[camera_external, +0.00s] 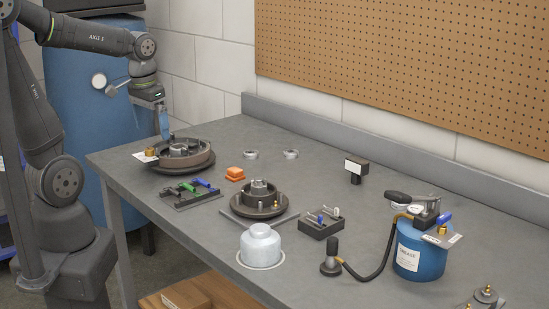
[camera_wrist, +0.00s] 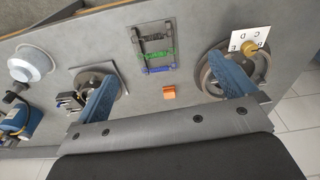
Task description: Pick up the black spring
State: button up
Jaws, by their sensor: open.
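A dark tray (camera_external: 192,195) lies flat on the bench, left of its middle, with a green and a blue coil-like piece on it. In the wrist view the tray (camera_wrist: 140,22) also holds a dark piece (camera_wrist: 155,40) beside the green one; it looks like the black spring, but it is small and blends into the tray. My gripper (camera_external: 165,136) is above the drum at the bench's left end, behind the tray. In the wrist view my gripper (camera_wrist: 160,75) has its two blue fingers wide apart, with nothing between them.
A brake drum (camera_external: 188,160) with a tag stands behind the tray. An orange block (camera_external: 235,174) and a hub (camera_external: 259,200) are to its right. Farther right are a small block of pins (camera_external: 321,228), a silver dome (camera_external: 261,245) and a blue grease can (camera_external: 419,262).

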jog(key=m+g, duration=0.1)
send_near(174, 190)
jog(key=shift+y, duration=0.4)
jog(key=f, duration=0.8)
jog(key=shift+d+f, duration=0.15)
jog(key=shift+d, duration=0.25)
jog(key=c, duration=0.6)
